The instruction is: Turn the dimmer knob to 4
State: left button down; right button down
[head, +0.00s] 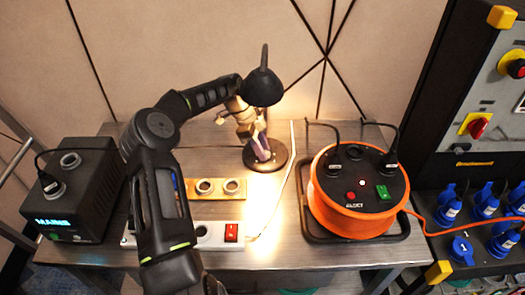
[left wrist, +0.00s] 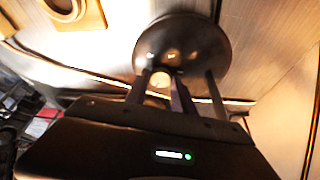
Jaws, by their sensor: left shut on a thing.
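A black desk lamp (head: 262,86) stands at the back middle of the bench, its shade pointing down and lit. Its round dark base (head: 280,158) also shows in the left wrist view (left wrist: 205,45). My left gripper (head: 262,153) reaches down to the base beneath the shade. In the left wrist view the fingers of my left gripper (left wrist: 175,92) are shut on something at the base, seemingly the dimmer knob. The knob is mostly hidden, and I cannot read any scale or setting. My right gripper is not in view.
An orange cable reel (head: 325,205) with black plugs stands on the right. A white power strip (head: 213,236) with a red switch and a wooden socket board (head: 235,187) lie near my left arm. A black power box (head: 85,205) stands left. The wall is close behind the lamp.

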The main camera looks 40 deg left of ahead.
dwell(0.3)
pick_arm(q)
jog(key=c, duration=1.1)
grip_release()
jog(key=shift+o, duration=0.2)
jog(key=b+v, duration=0.1)
jog(key=v, duration=0.7)
jog(key=shift+w+f, duration=0.1)
